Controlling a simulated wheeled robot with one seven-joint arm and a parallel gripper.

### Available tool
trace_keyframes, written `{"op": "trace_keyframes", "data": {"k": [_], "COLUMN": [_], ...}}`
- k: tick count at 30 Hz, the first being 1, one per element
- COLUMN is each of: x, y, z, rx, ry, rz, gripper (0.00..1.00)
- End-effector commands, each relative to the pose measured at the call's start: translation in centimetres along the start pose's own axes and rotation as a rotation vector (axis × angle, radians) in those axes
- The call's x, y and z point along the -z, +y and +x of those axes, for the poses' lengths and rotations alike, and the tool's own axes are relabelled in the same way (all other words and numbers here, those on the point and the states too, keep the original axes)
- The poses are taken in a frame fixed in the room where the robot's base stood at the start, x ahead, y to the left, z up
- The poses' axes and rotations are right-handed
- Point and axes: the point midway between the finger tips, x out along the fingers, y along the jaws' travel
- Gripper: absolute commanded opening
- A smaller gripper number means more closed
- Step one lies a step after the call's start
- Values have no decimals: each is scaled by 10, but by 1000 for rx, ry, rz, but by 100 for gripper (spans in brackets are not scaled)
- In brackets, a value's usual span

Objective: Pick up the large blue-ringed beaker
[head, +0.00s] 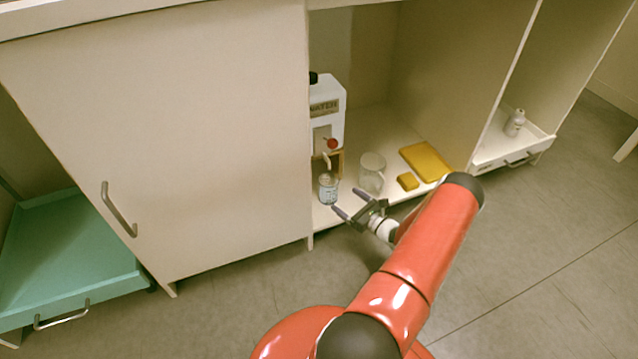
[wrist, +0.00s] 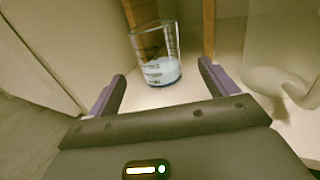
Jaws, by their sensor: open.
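The beaker (head: 328,188) stands upright on the cabinet's lower shelf, under the tap of the white water dispenser. In the wrist view the beaker (wrist: 157,56) is clear glass with dark markings, a bluish rim line and pale liquid in its lower part. My gripper (head: 354,203) is open and empty, just in front of the beaker and slightly right of it in the head view. In the wrist view my gripper (wrist: 161,83) has its fingers spread, with the beaker ahead between their lines and apart from them.
A white water dispenser (head: 328,108) with a red tap knob stands behind the beaker. A clear mug (head: 371,172) is close on the right, also seen in the wrist view (wrist: 282,60). A yellow block (head: 407,181) and yellow board (head: 426,160) lie further right. A cabinet door (head: 170,140) is on the left.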

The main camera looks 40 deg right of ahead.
Motion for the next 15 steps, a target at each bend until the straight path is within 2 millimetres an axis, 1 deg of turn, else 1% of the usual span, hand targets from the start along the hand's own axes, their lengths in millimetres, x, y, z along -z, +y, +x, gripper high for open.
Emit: {"op": "trace_keyframes", "data": {"k": [6,9,15], "x": [1,1,1], "y": [2,2,2], "z": [40,54,66], "rx": [-6,-5,-6], "ry": [-1,-1,0], "rz": [0,0,-1], "gripper": [85,85,85]}}
